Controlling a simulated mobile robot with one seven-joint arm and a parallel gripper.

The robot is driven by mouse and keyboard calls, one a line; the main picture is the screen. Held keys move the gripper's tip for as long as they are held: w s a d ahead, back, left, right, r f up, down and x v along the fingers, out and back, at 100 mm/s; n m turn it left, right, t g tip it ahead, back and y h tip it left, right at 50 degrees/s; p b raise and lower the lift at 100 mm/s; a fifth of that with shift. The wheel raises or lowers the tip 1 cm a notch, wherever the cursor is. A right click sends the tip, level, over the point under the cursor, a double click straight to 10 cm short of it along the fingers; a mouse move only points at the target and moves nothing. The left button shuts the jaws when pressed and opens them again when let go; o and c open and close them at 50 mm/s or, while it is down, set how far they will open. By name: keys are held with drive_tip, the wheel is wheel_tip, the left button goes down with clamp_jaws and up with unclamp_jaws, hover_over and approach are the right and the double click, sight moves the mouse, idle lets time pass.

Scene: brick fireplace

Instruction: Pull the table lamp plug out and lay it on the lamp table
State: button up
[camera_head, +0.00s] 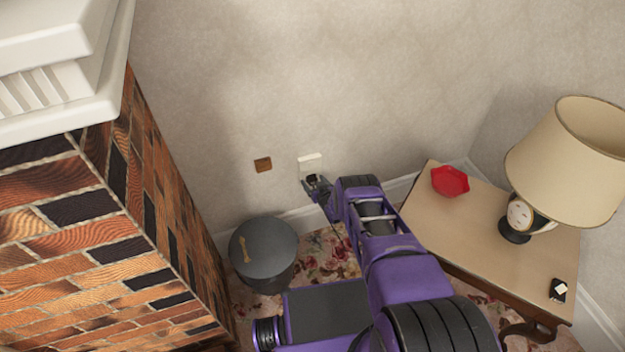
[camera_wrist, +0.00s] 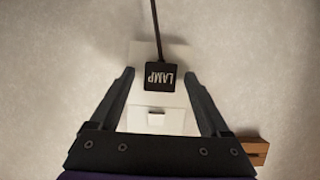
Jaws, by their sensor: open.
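The black lamp plug (camera_wrist: 165,76), marked LAMP, sits at the white wall socket plate (camera_wrist: 155,119), with its dark cord running away from it. My gripper (camera_wrist: 160,75) is open, with one finger on each side of the plug and a gap on both sides. In the head view my gripper (camera_head: 315,186) is at the wall, just in front of the white socket plate (camera_head: 310,161). The plug is hard to make out there. The lamp table (camera_head: 490,237) stands at the right with the table lamp (camera_head: 568,160) on it.
A small brown wall plate (camera_head: 263,165) is left of the socket. A grey round bin (camera_head: 264,250) stands below. A brick fireplace (camera_head: 110,230) fills the left.

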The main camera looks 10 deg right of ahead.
idle(0.3)
clamp_jaws()
idle(0.3)
drive_tip(key=s+d+p, duration=0.1)
drive_tip(key=s+p, duration=0.2)
drive_tip(key=s, duration=0.3)
drive_tip(key=shift+p, duration=0.3)
idle(0.8)
drive_tip(key=shift+d, duration=0.1)
